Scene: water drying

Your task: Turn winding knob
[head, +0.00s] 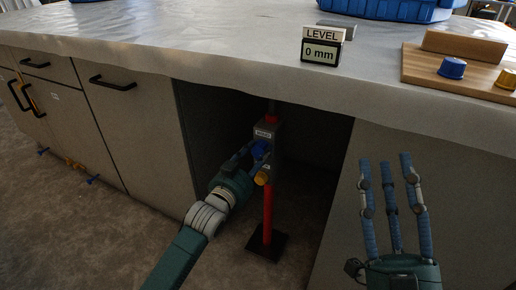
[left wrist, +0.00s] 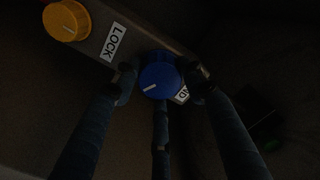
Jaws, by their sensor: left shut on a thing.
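The blue winding knob (left wrist: 160,77) sits on a grey box on a red post (head: 268,205) under the counter; it also shows in the head view (head: 260,149). My left gripper (head: 252,156) is at the box, and in the left wrist view (left wrist: 162,88) its fingers are shut around the blue knob. A white line marks the knob's face. A label beside it is partly hidden by a finger. The orange knob (left wrist: 67,20), beside a LOCK label (left wrist: 114,41), is outside the fingers; it also shows in the head view (head: 262,177). My right gripper (head: 395,195) is open and empty at the right.
A sign reading LEVEL 0 mm (head: 321,46) stands on the counter (head: 200,47). A wooden board (head: 440,70) with a blue cap (head: 452,68) lies at the right. Cabinet panels flank the dark recess. The post stands on a black base plate (head: 267,247).

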